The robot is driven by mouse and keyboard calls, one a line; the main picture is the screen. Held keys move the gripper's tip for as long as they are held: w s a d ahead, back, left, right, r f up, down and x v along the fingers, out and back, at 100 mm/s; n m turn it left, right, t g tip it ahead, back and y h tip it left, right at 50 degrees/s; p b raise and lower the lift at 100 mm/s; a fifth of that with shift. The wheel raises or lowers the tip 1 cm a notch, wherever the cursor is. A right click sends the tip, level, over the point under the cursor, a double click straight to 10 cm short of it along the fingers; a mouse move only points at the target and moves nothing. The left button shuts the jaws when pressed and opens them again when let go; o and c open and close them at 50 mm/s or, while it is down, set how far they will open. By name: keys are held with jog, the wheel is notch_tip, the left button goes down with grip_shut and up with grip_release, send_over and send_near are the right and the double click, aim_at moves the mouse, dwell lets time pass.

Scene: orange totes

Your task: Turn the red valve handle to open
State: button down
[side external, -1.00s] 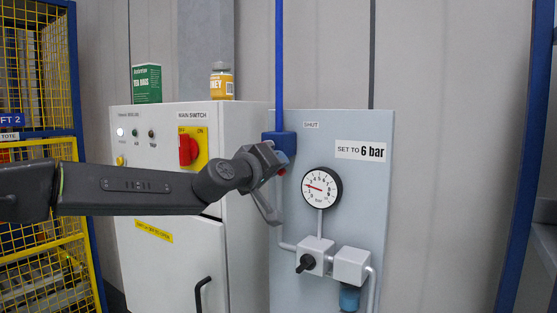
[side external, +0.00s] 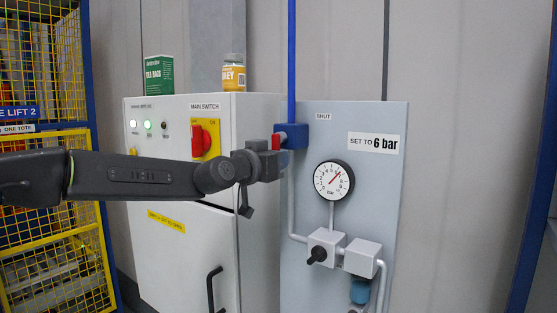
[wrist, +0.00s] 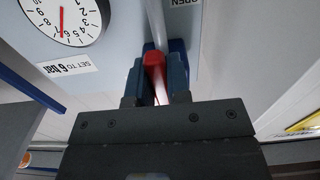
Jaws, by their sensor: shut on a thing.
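The red valve handle (side external: 276,141) shows as a small red piece beside the blue valve body (side external: 293,136) in the side view. In the wrist view the red handle (wrist: 154,75) lies between the two blue-grey fingers of my gripper (wrist: 156,82), which is shut on it. In the side view my gripper (side external: 268,160) is at the left of the valve and hides much of the handle. The gauge (side external: 333,180) has its needle pointing up and right. A SHUT label (side external: 323,116) is right of the valve; an OPEN label (wrist: 184,3) shows in the wrist view.
A white cabinet (side external: 180,260) with a red main switch (side external: 205,139) stands left of the valve panel (side external: 390,210). A tea box (side external: 159,76) and a honey jar (side external: 234,76) stand on it. A black knob (side external: 318,254) and pipes are below the gauge.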

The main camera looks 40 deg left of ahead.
jog(key=shift+a, duration=0.1)
dwell(0.5)
jog(key=c, duration=1.1)
grip_release()
jog(key=s, duration=1.4)
jog(key=shift+w, duration=0.1)
jog(key=s+a+f+g, duration=0.1)
jog(key=s+f+g, duration=0.3)
jog(key=s+f, duration=0.2)
jog(key=s+a+f+g, duration=0.1)
jog(key=s+f+g, duration=0.3)
jog(key=s+f, duration=0.3)
jog(key=s+a+f+g, duration=0.2)
jog(key=s+f+g, duration=0.2)
jog(key=s+f, duration=0.3)
jog(key=shift+s+f, duration=0.15)
jog(key=shift+s, duration=2.15)
